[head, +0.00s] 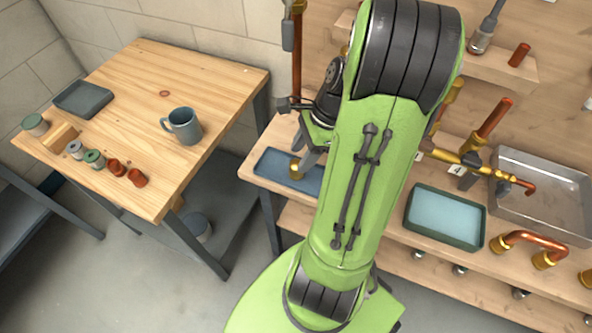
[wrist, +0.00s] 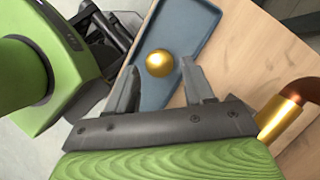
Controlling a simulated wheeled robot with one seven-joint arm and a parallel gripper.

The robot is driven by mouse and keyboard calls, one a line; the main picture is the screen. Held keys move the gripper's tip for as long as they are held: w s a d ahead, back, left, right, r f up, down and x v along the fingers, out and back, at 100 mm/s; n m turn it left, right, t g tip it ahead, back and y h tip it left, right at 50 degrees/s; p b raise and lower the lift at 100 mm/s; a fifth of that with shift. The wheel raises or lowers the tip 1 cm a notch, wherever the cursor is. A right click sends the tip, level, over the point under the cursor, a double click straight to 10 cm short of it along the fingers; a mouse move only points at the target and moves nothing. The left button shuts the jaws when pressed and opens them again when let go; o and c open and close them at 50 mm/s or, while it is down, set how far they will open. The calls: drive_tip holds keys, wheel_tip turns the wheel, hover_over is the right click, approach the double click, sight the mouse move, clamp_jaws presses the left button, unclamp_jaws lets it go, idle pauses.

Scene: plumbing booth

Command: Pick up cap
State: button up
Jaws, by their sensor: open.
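The cap is most likely the small brass-coloured round piece (wrist: 159,63) in the blue-grey tray (wrist: 205,22) in the wrist view. In the head view the brass piece (head: 296,169) shows at the tray (head: 268,163), partly behind my gripper (head: 308,150). My gripper (wrist: 163,90) is open in the wrist view, with its two fingers apart. The brass piece appears just beyond the fingertips, between their lines, and nothing is held. My arm hides part of the tray in the head view.
A copper pipe with a brass fitting (wrist: 280,117) is right of my gripper. The bench also holds a green-rimmed tray (head: 442,243), a metal tray (head: 510,215) and copper pipework (head: 532,240). A wooden table (head: 215,75) with a mug (head: 185,126) stands left.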

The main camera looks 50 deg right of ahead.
sight(297, 163)
drive_tip(key=b+x, duration=0.2)
drive_tip(key=x, duration=0.2)
drive_tip(key=shift+a+f, duration=0.1)
drive_tip(key=shift+f, duration=0.25)
drive_tip(key=shift+r, duration=0.15)
drive_tip(key=c, duration=0.8)
wheel_tip(297, 163, up, 14)
drive_tip(key=p, duration=1)
drive_tip(key=shift+r+p, duration=0.25)
drive_tip(key=shift+p, duration=0.1)
